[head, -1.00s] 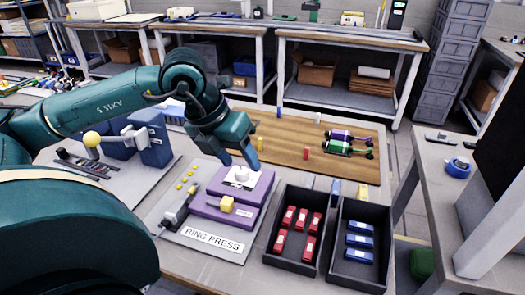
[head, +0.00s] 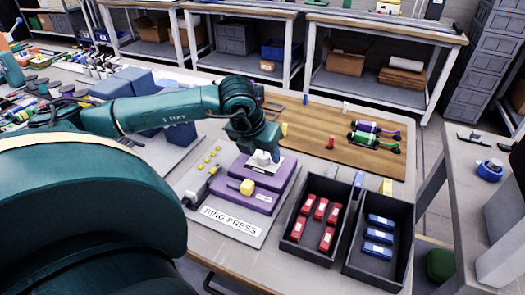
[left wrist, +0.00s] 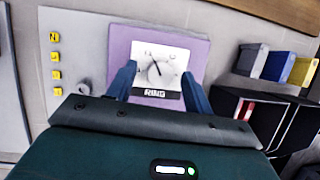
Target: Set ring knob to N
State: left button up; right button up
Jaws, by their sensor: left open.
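The ring press (head: 236,219) stands on the bench as a purple two-step block on a grey plate, with its name sign at the front. On its upper step is a white dial plate, which shows in the left wrist view (left wrist: 158,66) with dark marks and a label reading "RING". The ring knob (head: 262,161) is white and partly hidden by my left gripper (head: 258,150). In the left wrist view the open fingers (left wrist: 160,86) are on either side of the dial plate. I cannot read the knob's setting or tell whether the fingers touch it. My right gripper is out of view.
Small yellow labels (left wrist: 56,62) run in a column at the left. Black bins with red blocks (head: 297,246) and blue blocks (head: 345,265) stand right of the press. A wooden board (head: 310,122) lies behind it.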

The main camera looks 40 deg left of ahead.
pick_arm(q)
jog(key=shift+f, duration=0.15)
jog(key=c, duration=1)
